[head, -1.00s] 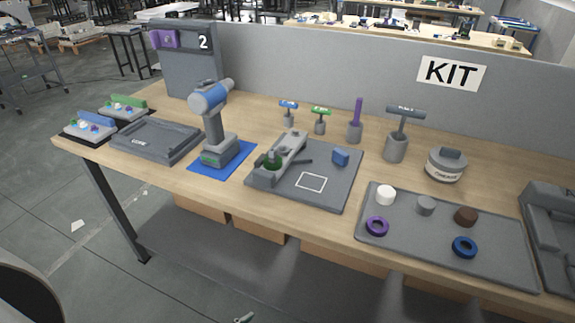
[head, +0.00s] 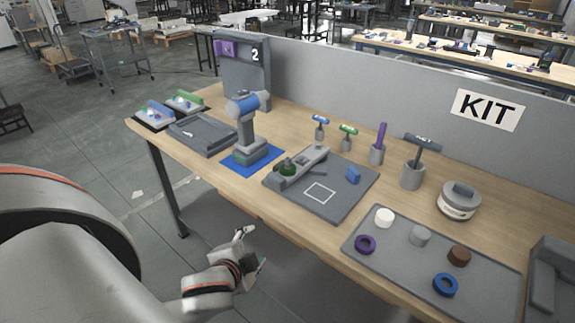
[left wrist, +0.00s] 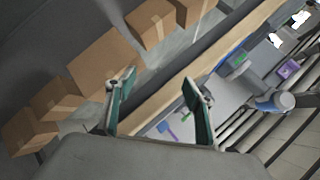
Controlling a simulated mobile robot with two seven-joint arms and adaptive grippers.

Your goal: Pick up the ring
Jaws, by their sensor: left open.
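Two rings lie flat on the grey tray (head: 402,262) at the right front of the table in the head view. One is a purple ring (head: 365,244) at the tray's left, the other a blue ring (head: 445,285) near its front edge. I cannot tell which one the task means. My left gripper (head: 252,247) is open and empty, in front of the table's front edge and left of the tray, well apart from both rings. In the left wrist view its two fingers (left wrist: 160,95) stand apart with nothing between them. My right gripper is not in view.
White, grey and brown round pieces share the tray. Left of it stands a grey fixture plate (head: 345,200) with a blue block (head: 353,175). Upright tools in holders (head: 412,175) and a round container (head: 458,201) stand behind. Cardboard boxes (left wrist: 95,60) sit under the table.

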